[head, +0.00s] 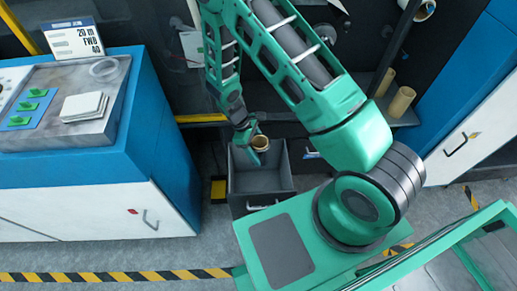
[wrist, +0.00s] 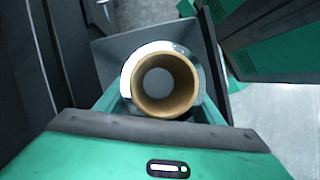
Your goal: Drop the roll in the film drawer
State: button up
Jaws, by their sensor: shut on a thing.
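The roll (head: 260,143) is a short tan tube held at the end of my arm. In the wrist view the roll (wrist: 164,84) is seen end-on, with a tan core and a pale outer layer. My gripper (head: 254,150) is shut on it. The film drawer (head: 246,200) is a dark grey open box, pulled out of the dark cabinet. The roll is over the drawer's back part in the head view. The drawer's grey wall (wrist: 108,45) shows behind the roll in the wrist view. The visible drawer floor looks empty.
A blue and white cabinet (head: 100,205) stands left of the drawer, with a grey worktop (head: 120,75) holding white sheets and green pieces. Tan tubes (head: 400,103) stand on a shelf at right. A blue and white cabinet (head: 460,130) stands at far right. Yellow-black tape (head: 110,276) marks the floor.

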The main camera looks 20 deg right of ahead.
jog(key=o, duration=1.8)
jog(key=shift+r, duration=0.1)
notch_tip(320, 180, up, 4)
jog(key=shift+a+r, duration=0.1)
jog(key=s+a+r, duration=0.2)
jog(key=a, duration=0.1)
jog(key=s+a+r, duration=0.2)
jog(key=a, duration=0.1)
jog(key=s+a+r, duration=0.2)
jog(key=a, duration=0.1)
jog(key=shift+a+r, duration=0.25)
jog(key=shift+a, duration=0.15)
jog(key=shift+d, duration=0.1)
